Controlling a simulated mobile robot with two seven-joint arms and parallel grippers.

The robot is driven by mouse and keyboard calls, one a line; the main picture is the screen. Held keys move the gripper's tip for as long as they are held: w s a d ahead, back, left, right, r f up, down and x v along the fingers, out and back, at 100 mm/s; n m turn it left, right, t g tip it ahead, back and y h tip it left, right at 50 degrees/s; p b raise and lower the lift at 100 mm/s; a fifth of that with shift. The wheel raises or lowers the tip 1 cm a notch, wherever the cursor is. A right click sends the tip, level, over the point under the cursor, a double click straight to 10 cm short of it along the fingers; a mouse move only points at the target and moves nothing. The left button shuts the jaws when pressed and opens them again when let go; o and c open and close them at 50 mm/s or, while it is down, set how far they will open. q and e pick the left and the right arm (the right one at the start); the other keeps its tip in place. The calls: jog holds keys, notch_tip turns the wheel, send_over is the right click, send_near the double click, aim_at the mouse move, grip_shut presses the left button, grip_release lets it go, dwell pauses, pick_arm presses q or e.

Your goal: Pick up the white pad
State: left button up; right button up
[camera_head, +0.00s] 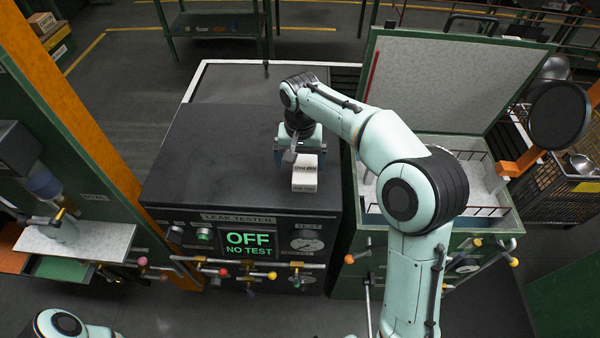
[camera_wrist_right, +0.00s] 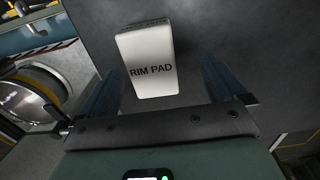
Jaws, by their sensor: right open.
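The white pad (camera_head: 304,181) is a small white block on the dark top of the leak tester (camera_head: 215,150), near its front right. In the right wrist view the white pad (camera_wrist_right: 150,62) shows the words "RIM PAD". My right gripper (camera_head: 301,157) is open just behind and above the pad in the head view. In the right wrist view its two blue fingers (camera_wrist_right: 160,80) stand apart, with the pad between and beyond them. I cannot tell whether they touch it. My left gripper is not in view; only part of my left arm shows at bottom left.
The tester screen (camera_head: 248,243) reads "OFF NO TEST". Handles with coloured knobs line its front. A green cabinet with a raised lid (camera_head: 440,85) stands right of the tester. An orange post (camera_head: 95,120) stands at left. The rest of the tester top is clear.

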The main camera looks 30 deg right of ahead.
aim_at(305, 169)
jog(key=f, duration=0.2)
jog(key=d+f, duration=0.1)
jog(key=f, duration=0.1)
jog(key=shift+s, duration=0.3)
jog(key=shift+w+f, duration=0.1)
jog(key=shift+f, duration=0.35)
jog(key=shift+d, duration=0.1)
jog(key=c, duration=1)
jog(key=shift+c, duration=0.2)
